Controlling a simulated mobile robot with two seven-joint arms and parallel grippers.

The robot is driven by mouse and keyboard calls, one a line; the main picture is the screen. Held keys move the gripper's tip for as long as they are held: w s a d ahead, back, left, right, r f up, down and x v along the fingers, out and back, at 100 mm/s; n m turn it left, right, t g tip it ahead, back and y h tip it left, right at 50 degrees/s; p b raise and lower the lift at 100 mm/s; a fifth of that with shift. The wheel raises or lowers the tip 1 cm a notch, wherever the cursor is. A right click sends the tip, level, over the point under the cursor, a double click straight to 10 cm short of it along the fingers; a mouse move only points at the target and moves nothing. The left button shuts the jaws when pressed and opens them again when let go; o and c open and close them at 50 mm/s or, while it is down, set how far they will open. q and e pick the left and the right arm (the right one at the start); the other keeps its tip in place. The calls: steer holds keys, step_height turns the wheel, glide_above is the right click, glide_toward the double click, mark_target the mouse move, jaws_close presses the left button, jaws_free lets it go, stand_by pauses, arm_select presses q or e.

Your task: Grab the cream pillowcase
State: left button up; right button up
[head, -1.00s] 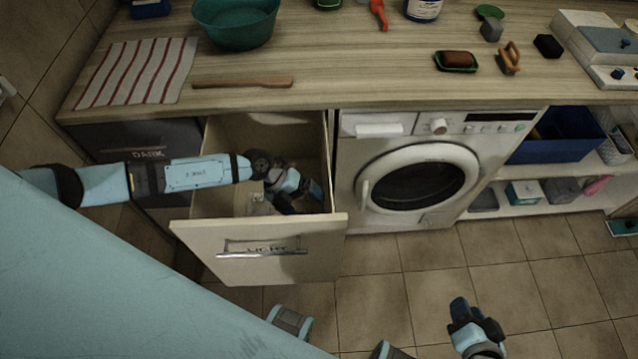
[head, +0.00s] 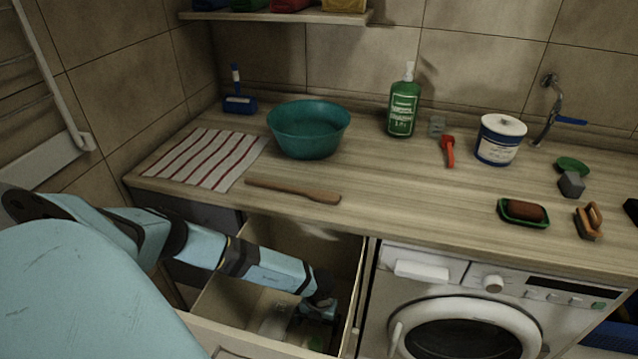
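My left arm reaches down into the open drawer (head: 225,295) under the counter. My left gripper (head: 318,318) is low inside it, near the drawer's right side. Its fingers are dark and partly hidden, so I cannot tell whether they are open or shut. A pale, indistinct shape (head: 273,326) lies in the drawer just left of the gripper. I cannot tell whether it is the cream pillowcase, and no other pillowcase is clear. My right gripper is out of view.
The counter above holds a striped cloth (head: 205,158), a teal basin (head: 308,130), a wooden stick (head: 292,190), a green bottle (head: 403,105), a white tub (head: 499,140) and a soap dish (head: 522,213). A washing machine (head: 470,285) stands right of the drawer.

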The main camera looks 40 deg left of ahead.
mark_target(318, 336)
arm_select(q)
steer(key=f, duration=0.2)
steer(key=f+b, duration=0.1)
steer(key=f, duration=0.5)
steer(key=shift+s+d+f, duration=0.25)
steer(key=shift+s+d, duration=0.1)
steer(key=c, duration=0.8)
steer(key=shift+r, duration=0.1)
